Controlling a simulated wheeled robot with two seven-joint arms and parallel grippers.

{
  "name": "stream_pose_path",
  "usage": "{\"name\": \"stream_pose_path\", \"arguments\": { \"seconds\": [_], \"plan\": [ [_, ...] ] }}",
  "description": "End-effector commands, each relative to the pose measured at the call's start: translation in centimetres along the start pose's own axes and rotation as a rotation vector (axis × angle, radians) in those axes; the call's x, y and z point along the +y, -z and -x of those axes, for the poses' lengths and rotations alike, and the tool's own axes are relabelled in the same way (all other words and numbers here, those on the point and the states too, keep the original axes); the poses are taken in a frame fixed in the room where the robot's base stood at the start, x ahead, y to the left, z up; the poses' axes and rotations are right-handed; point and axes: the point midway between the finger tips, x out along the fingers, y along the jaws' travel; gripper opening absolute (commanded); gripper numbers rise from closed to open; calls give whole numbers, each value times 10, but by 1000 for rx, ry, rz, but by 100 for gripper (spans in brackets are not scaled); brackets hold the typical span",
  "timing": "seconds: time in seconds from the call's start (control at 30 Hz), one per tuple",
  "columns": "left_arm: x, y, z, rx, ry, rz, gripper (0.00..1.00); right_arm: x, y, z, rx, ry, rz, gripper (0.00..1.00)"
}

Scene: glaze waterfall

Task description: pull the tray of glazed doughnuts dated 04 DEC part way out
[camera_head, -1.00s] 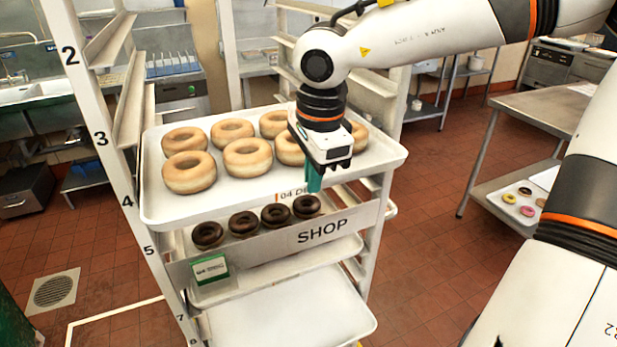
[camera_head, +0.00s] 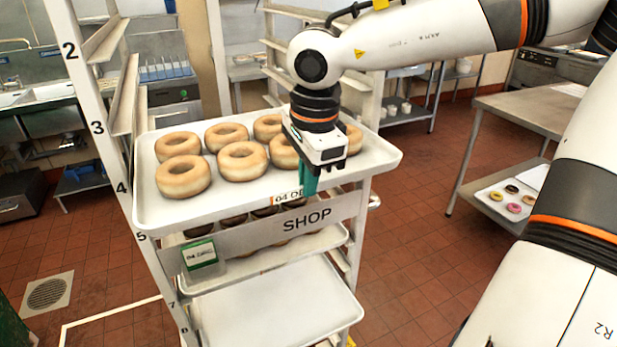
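The white tray (camera_head: 222,197) of pale ring doughnuts (camera_head: 183,177) sits high in the rack, near slot 4, with its front edge out past the rack posts. A label (camera_head: 287,197) on its front edge reads 04 D, the rest hidden by my gripper. My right gripper (camera_head: 311,188) points down at that edge, right of the label. Its teal fingers look close together at the rim; whether they grip it I cannot tell. My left gripper is not in view.
Below are a tray of dark doughnuts (camera_head: 232,221), a SHOP board (camera_head: 307,221), a green-edged card (camera_head: 199,254) and an empty lower tray (camera_head: 275,305). A steel table (camera_head: 530,108) stands at the right. Red tiled floor lies open between.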

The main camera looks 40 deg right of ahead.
Motion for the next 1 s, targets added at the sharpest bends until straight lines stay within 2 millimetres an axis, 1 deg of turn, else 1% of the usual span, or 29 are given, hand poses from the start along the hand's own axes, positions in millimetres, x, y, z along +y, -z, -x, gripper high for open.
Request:
{"name": "stream_pose_path", "arguments": {
  "seconds": [0.03, 0.1, 0.13, 0.37, 0.47, 0.57, 0.67, 0.9, 1.0],
  "plan": [
    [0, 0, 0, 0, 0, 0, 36, 0, 0, 0, 0, -1, 0, 17],
    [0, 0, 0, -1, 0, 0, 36, 0, 0, 0, 0, -1, 0, 29],
    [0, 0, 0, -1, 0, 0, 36, 0, 0, 0, 0, -1, 0, 30],
    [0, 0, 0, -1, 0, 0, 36, 0, 0, 0, 0, 0, 0, 30],
    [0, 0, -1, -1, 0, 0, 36, 0, 0, 4, 1, -2, 0, 30],
    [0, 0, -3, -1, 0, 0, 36, 1, 0, 16, 2, -6, 0, 30],
    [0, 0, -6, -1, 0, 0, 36, 1, 0, 35, 2, -8, -1, 30],
    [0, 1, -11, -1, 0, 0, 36, 1, 0, 86, 2, -6, -2, 30],
    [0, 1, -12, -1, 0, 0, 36, 0, 0, 102, 1, -3, 0, 30]
  ]
}}
